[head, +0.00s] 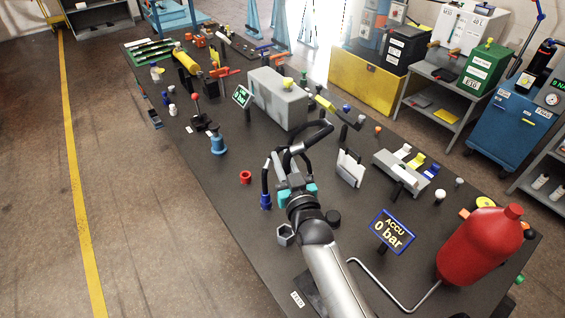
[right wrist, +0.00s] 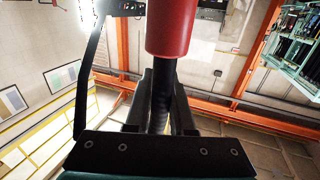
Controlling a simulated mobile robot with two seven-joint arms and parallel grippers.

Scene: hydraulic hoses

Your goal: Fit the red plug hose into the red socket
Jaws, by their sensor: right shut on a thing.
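My right gripper (head: 293,176) is over the middle of the dark table. In the right wrist view it is shut on the black hose (right wrist: 161,100) just behind the red plug (right wrist: 172,22), which sticks out beyond the fingers. In the head view the red plug is hidden and the black hose (head: 322,131) loops above the gripper. A blue plug (head: 265,201) on a black hose end stands just left of the gripper. A red ring-shaped piece (head: 245,177) lies on the table to the left; I cannot tell whether it is the red socket. My left gripper is not in view.
A grey block (head: 278,98) stands behind the gripper. A grey piece with coloured parts (head: 402,176) and a white holder (head: 350,168) are to the right. A red tank (head: 478,245) and an ACCU sign (head: 392,232) stand front right. A hex nut (head: 286,235) lies near my arm.

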